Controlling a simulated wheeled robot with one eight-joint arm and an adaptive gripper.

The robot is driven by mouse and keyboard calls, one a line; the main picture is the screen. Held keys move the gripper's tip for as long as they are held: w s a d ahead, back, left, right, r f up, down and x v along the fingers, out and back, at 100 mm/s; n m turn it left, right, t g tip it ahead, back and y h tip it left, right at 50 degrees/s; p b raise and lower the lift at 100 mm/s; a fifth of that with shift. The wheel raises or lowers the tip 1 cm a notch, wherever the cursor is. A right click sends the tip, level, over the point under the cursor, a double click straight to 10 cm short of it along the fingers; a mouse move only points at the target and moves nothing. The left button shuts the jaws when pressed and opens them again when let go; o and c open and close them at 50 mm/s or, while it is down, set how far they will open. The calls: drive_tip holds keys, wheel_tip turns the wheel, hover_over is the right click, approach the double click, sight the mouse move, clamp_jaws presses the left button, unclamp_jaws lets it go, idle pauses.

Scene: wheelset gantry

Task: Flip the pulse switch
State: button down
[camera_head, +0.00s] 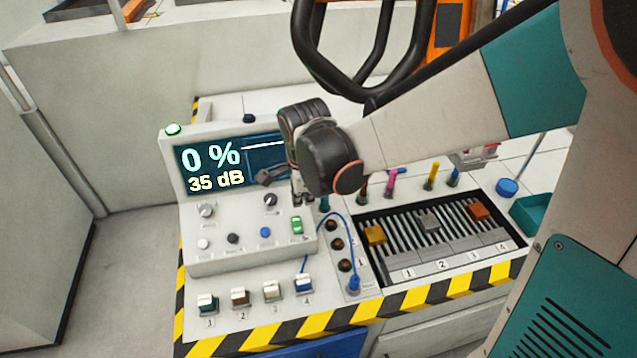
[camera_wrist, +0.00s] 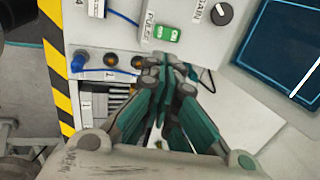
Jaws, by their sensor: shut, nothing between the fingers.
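The pulse switch is a small green rocker (camera_head: 297,225) on the sloped front of the grey console (camera_head: 230,258), at the right end of its controls. In the wrist view the green pulse switch (camera_wrist: 167,33) sits beside a "PULSE" label, with small white marks on its face. My gripper (camera_wrist: 168,68) is shut and empty, its fingertips just below the switch in that picture, with a gap between them. In the head view my gripper (camera_head: 301,198) hangs just above the switch, partly hidden by my wrist. I cannot tell its exact height over the panel.
A screen (camera_head: 215,165) reads 0 % and 35 dB. Knobs and buttons, including a gain knob (camera_wrist: 221,14), lie near the switch. A blue cable (camera_head: 331,213) loops close by to a plug (camera_head: 353,284). Several numbered switches line the front; a slotted block rack (camera_head: 440,265) stands right.

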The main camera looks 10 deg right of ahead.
sight(302, 227)
drive_tip(key=b+x, duration=0.5)
drive_tip(key=x, duration=0.9)
drive_tip(key=shift+f, duration=0.1)
